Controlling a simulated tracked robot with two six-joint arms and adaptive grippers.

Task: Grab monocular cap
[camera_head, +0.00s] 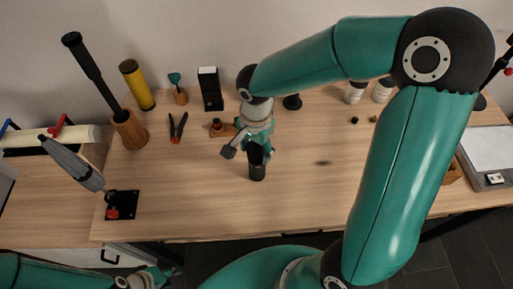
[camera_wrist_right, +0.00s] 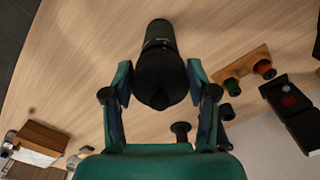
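The monocular (camera_head: 257,172) is a dark green and black cylinder standing upright on the wooden table, below my right gripper (camera_head: 259,150). In the right wrist view its green body (camera_wrist_right: 159,35) and black upper end (camera_wrist_right: 160,82), apparently the cap, lie between the two fingers of my right gripper (camera_wrist_right: 158,76). The fingers are open with a gap on each side of it. In the head view the fingers partly hide its top. My left gripper (camera_head: 155,278) is low at the left, in front of the table and away from the monocular; its fingers are unclear.
Behind stand a yellow cylinder (camera_head: 137,85), a black box (camera_head: 210,89) and red-handled pliers (camera_head: 178,127). At left are a wooden holder (camera_head: 129,130) with a black tool and a black plate (camera_head: 122,205). Table around the monocular is mostly clear.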

